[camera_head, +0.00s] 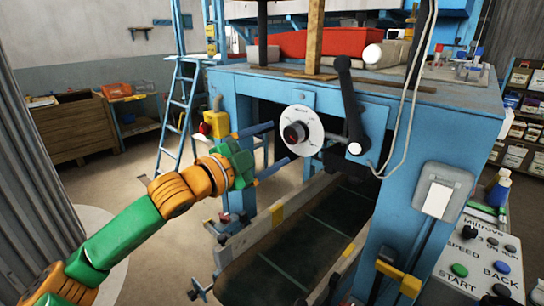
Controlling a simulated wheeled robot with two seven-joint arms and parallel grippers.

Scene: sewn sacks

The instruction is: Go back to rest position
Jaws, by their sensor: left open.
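My left arm comes in from the lower left in green and orange segments. My left gripper (280,143) is at the centre left, in front of the blue machine (460,105). Its two blue fingers are spread apart and point right, toward the round white dial (302,131) with a black knob. Nothing shows between the fingers. Whether the fingertips touch the machine cannot be told. My right arm and gripper are not in view.
A dark conveyor belt (300,240) runs below the gripper. A control box (478,260) with buttons stands at the lower right. A blue ladder (178,105) and wooden cabinet (75,130) stand at the back left. Open floor (165,240) lies left of the conveyor.

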